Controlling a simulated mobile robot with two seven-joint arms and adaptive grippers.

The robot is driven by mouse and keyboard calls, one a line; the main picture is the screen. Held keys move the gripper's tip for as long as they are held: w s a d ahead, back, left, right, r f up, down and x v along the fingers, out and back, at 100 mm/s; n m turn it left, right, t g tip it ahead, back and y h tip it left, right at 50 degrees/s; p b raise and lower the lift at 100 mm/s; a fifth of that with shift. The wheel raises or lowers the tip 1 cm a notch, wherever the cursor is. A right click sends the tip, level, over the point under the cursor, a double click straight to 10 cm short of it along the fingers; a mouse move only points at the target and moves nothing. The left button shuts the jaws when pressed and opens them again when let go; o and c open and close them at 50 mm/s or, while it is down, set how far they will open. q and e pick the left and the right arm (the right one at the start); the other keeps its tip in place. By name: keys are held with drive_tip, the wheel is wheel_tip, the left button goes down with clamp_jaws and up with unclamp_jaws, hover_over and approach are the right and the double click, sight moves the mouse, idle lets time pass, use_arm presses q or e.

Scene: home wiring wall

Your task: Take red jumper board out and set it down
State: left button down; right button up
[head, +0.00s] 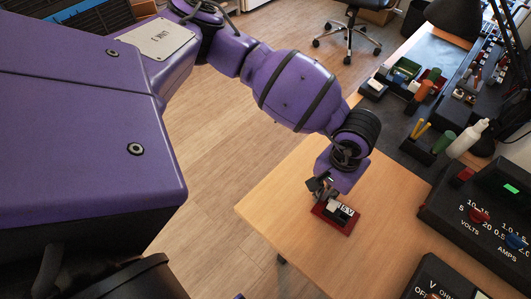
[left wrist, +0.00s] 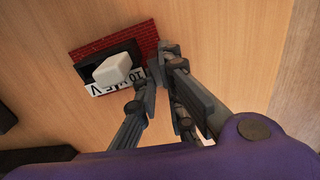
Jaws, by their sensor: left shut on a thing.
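The red jumper board (head: 328,224) is at the wooden table's near left part in the head view. It carries a black part, a white block and a white label with dark letters. In the left wrist view the red board (left wrist: 138,36) lies flat, with the white block (left wrist: 113,69) on top. My left gripper (head: 318,188) is at the board's edge, its fingers pointing down. In the left wrist view the left gripper (left wrist: 158,68) is shut on the board's edge. I cannot tell whether the board touches the table. My right gripper is not in view.
The wooden table (head: 290,215) is clear around the board. A black meter unit (head: 480,215) with knobs stands at right. A white bottle (head: 468,138) and a dark holder (head: 415,148) with pens stand behind. Small parts bins (head: 405,75) are farther back.

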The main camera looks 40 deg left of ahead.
use_arm(q)
drive_tip(key=shift+r, duration=0.2)
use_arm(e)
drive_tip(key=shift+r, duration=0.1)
use_arm(q)
drive_tip(key=shift+r+p, duration=0.9)
drive_tip(key=shift+r, duration=0.85)
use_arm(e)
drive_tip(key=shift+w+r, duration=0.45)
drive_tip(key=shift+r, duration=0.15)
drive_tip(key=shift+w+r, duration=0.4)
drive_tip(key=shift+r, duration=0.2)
